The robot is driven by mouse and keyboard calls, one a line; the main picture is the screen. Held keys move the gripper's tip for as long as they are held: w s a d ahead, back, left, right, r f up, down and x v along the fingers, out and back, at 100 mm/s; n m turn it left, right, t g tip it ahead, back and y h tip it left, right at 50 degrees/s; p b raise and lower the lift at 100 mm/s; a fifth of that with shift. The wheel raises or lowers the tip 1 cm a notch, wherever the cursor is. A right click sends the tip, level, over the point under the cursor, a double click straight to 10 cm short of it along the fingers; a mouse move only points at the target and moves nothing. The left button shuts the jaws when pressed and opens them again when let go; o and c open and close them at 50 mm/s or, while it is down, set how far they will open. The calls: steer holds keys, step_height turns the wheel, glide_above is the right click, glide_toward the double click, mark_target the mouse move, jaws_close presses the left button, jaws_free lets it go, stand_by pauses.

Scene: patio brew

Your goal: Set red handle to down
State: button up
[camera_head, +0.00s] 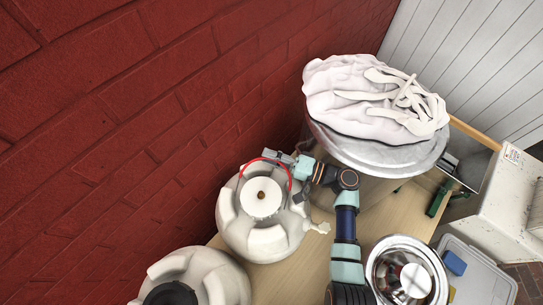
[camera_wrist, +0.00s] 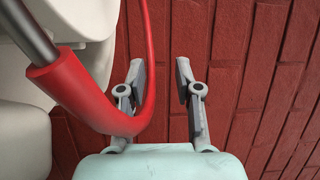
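The red handle (camera_head: 289,178) is a thin curved bail over the top of a white rounded container (camera_head: 262,242). It arches up toward the brick wall side in the head view. In the wrist view the handle's thick red sleeve (camera_wrist: 75,88) fills the left side, with a dark rod at its upper left end. My gripper (camera_head: 272,154) is at the wall side of the container, close to the top of the arc.
A red brick wall (camera_head: 120,100) stands close behind the container. A large metal pot (camera_head: 375,152) topped with a white bag (camera_head: 345,95) stands to the right. A second white container (camera_head: 215,275) is at lower left, and a steel bowl (camera_head: 378,262) at lower right.

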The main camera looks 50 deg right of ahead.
steer(key=v, duration=0.7)
steer(key=shift+s, duration=0.25)
steer(key=shift+w, duration=0.1)
